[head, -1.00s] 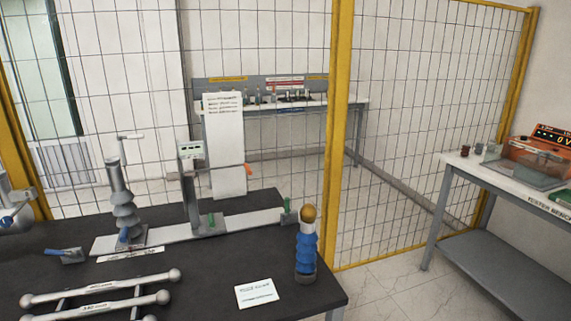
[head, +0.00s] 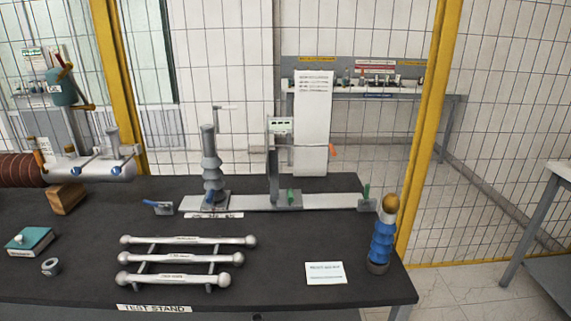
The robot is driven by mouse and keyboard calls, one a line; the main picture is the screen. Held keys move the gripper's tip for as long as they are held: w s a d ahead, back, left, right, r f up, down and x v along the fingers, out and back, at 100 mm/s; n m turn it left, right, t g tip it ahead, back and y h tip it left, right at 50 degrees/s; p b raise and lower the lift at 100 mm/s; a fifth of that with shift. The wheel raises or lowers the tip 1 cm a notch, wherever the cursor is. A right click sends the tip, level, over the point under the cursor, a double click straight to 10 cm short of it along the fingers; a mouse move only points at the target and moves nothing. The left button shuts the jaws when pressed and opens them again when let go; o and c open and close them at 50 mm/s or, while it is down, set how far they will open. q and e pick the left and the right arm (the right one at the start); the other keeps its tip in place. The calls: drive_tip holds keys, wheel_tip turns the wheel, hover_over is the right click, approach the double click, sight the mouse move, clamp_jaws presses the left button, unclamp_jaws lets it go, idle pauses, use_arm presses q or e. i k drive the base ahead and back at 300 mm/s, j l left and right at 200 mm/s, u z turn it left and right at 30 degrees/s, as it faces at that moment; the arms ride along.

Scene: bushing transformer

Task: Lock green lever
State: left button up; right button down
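Two green levers show in the head view. One green lever (head: 290,195) stands at the foot of the grey upright post (head: 273,160) with a small display on top. Another green lever (head: 366,191) stands at the right end of the pale rail (head: 325,202). Both look roughly upright; I cannot tell whether either is locked. A blue lever (head: 151,202) sits at the rail's left end. A grey ribbed bushing (head: 211,165) stands upright on the rail. Neither of my grippers shows in this view.
A rack of metal rods (head: 187,260), a white card (head: 325,272), a teal book (head: 30,241) and a nut (head: 50,266) lie in front. Yellow-framed wire fencing (head: 428,130) stands behind.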

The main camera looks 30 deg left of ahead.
sight(365, 205)
drive_tip(key=i+l, duration=0.15)
drive_tip(key=l, duration=0.15)
drive_tip(key=i+l, duration=0.15)
drive_tip(key=l, duration=0.2)
drive_tip(key=i+l, duration=0.15)
drive_tip(key=l, duration=0.15)
drive_tip(key=i+l, duration=0.15)
drive_tip(key=l, duration=0.15)
